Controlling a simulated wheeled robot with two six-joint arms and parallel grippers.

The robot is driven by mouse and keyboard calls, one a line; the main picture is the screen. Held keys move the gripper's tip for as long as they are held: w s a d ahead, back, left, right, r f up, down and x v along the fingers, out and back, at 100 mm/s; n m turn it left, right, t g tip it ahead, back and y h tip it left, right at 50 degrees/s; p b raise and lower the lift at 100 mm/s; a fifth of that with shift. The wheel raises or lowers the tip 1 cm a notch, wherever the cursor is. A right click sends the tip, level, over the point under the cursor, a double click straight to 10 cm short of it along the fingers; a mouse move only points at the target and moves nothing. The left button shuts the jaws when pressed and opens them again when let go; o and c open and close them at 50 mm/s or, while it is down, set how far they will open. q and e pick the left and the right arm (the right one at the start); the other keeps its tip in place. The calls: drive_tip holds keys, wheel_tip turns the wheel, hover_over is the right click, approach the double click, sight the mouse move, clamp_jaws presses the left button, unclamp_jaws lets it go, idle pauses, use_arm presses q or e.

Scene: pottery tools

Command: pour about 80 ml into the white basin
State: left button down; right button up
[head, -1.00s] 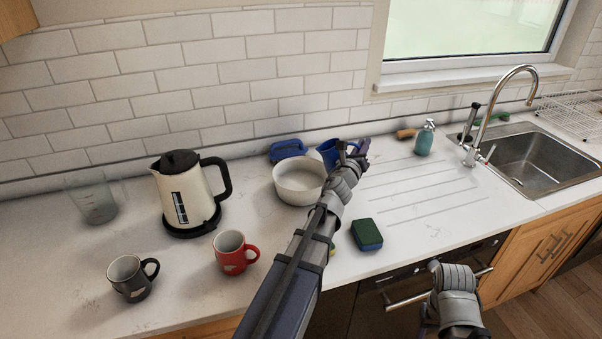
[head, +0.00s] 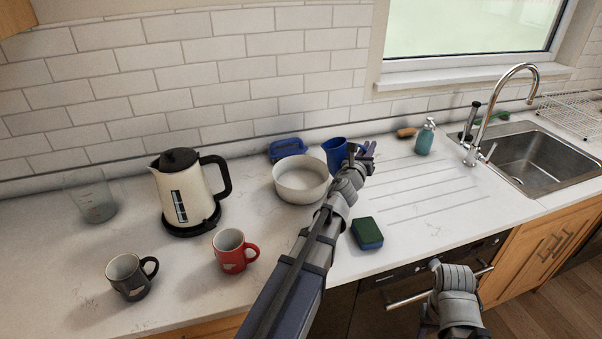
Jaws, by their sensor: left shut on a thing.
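The white basin (head: 300,192) stands on the counter in the middle of the head view. Its inside looks pale, and I cannot tell whether it holds liquid. A blue jug (head: 333,152) is just right of and behind the basin's rim, nearly upright, with its mouth facing up. My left gripper (head: 364,152) is shut on the right side of the blue jug; my wrist hides part of the grip. My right gripper (head: 430,328) is low at the bottom right, in front of the counter. Its fingers are mostly hidden or cut off.
A cream kettle (head: 186,190), a clear measuring cup (head: 92,200), a dark mug (head: 130,278) and a red mug (head: 230,250) stand left. A blue dish (head: 286,149) lies behind the basin. A sponge (head: 367,233) and soap bottle (head: 424,138) are right, before the sink (head: 540,158).

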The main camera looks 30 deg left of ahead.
use_arm(q)
drive_tip(key=shift+w+d+f+m+b, duration=0.2)
drive_tip(key=shift+d+f+m+b, duration=0.4)
drive_tip(key=shift+f+m, duration=0.35)
drive_tip(key=shift+w+d+f+m+b, duration=0.15)
drive_tip(key=shift+d+f+m+b, duration=0.35)
drive_tip(key=shift+d+f+m, duration=0.35)
